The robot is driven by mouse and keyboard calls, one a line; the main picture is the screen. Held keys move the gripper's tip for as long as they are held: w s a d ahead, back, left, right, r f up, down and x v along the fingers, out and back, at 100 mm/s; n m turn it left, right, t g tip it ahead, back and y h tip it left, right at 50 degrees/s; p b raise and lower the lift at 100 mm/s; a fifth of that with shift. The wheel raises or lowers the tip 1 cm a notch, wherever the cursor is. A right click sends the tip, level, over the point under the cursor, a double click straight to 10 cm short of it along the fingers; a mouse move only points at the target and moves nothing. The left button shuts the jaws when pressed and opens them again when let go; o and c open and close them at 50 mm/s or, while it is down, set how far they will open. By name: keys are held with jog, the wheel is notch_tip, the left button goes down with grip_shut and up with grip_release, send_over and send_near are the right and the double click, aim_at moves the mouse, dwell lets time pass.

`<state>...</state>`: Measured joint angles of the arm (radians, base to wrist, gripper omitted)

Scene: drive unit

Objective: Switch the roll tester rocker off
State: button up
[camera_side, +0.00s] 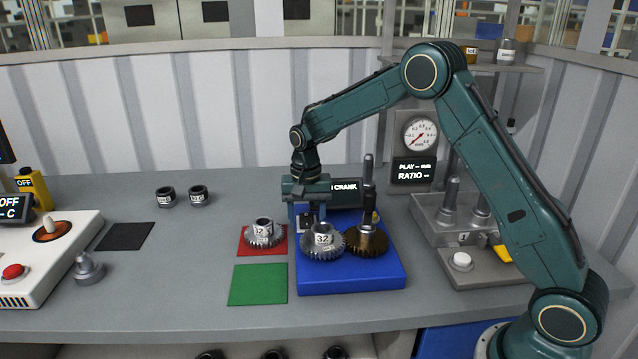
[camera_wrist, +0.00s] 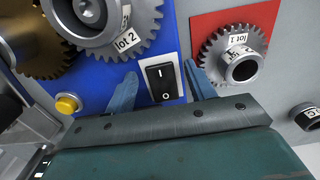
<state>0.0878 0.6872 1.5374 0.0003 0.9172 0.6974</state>
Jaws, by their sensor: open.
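The black rocker (camera_wrist: 162,83) shows in the wrist view on the blue base (camera_wrist: 92,82), with an "I" mark at its upper end and an "O" mark at its lower end. I cannot tell which end is pressed in. My gripper (camera_wrist: 164,74) is open, with one blue finger on each side of the rocker and nothing held between them. I cannot tell whether a finger touches it. In the side view my gripper (camera_side: 306,208) is low at the back left of the blue base (camera_side: 350,279), and the rocker is mostly hidden there.
A steel gear (camera_side: 323,243) and a brass gear (camera_side: 367,240) sit on the blue base. Another gear (camera_side: 263,235) is on the red mat (camera_side: 248,249) to the left. A yellow button (camera_wrist: 68,103) is left of the rocker. The green mat (camera_side: 258,285) is empty.

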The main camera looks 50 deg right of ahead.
jog(key=c, duration=1)
jog(key=shift+w, duration=0.1)
jog(key=shift+w+d+r+g+y, duration=0.1)
jog(key=shift+w+g+y, duration=0.05)
jog(key=shift+g+y, duration=0.35)
jog(key=shift+w+r+g+y, duration=0.1)
jog(key=shift+g+y, duration=0.3)
jog(key=shift+y, duration=0.1)
jog(key=shift+w, duration=0.1)
jog(key=shift+d+r+g+y, duration=0.1)
jog(key=shift+g+y, duration=0.3)
jog(key=o, duration=0.8)
jog(key=shift+o, duration=1)
jog(key=shift+d, duration=0.1)
